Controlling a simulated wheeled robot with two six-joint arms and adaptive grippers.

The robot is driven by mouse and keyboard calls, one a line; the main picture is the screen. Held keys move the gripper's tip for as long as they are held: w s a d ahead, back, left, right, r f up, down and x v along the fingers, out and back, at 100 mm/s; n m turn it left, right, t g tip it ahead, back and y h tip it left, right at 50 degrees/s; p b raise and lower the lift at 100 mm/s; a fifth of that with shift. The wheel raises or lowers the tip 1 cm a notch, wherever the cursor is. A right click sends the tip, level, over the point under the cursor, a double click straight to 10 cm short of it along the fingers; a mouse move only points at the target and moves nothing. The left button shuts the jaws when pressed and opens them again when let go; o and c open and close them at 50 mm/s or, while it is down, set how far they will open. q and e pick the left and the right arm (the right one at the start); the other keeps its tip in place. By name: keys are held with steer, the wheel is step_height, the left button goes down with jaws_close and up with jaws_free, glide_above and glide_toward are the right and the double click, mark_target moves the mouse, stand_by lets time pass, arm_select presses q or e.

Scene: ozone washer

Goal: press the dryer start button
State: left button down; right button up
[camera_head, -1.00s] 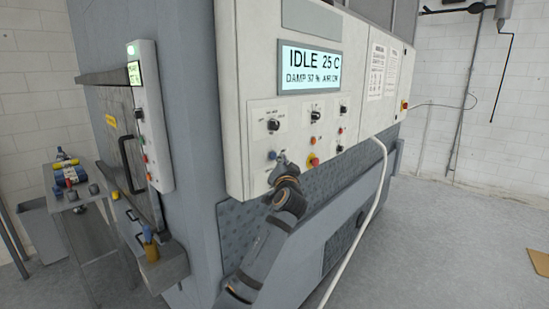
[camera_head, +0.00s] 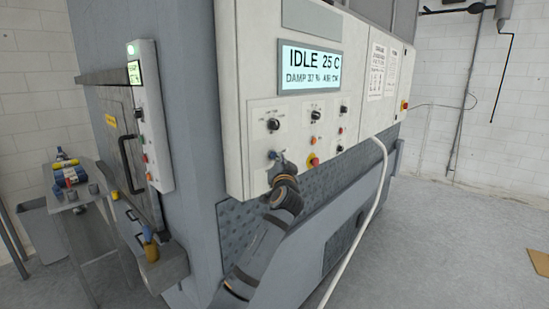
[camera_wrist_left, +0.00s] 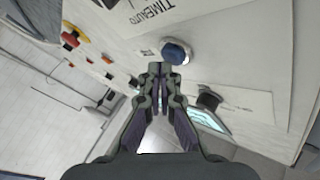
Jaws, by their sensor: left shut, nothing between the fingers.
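The blue button (camera_head: 272,155), which I take to be the dryer start button, sits low on the white control panel (camera_head: 235,120). It also shows in the left wrist view (camera_wrist_left: 176,52), as a blue cap in a pale ring. My left gripper (camera_head: 281,158) is shut and empty, its tips just beside the button in the head view. In the left wrist view the closed fingertips (camera_wrist_left: 155,68) point at the panel just short of and left of the button. I cannot tell if they touch it. The display (camera_head: 309,68) reads IDLE 25 C. My right gripper is not in view.
A black knob (camera_head: 273,125) is above the button, and a red emergency stop (camera_head: 313,160) on yellow is to its right. A pale hose (camera_head: 377,195) hangs from the panel's lower edge. A side table (camera_head: 82,196) with bottles stands at left. The floor at right is mostly clear.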

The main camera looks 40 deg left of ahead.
arm_select(q)
steer(key=shift+a, duration=0.45)
stand_by(0.6)
stand_by(0.4)
steer(key=shift+d, duration=0.9)
steer(key=shift+s+d+b, duration=0.2)
steer(key=shift+d+b, duration=0.4)
steer(key=shift+d, duration=1.9)
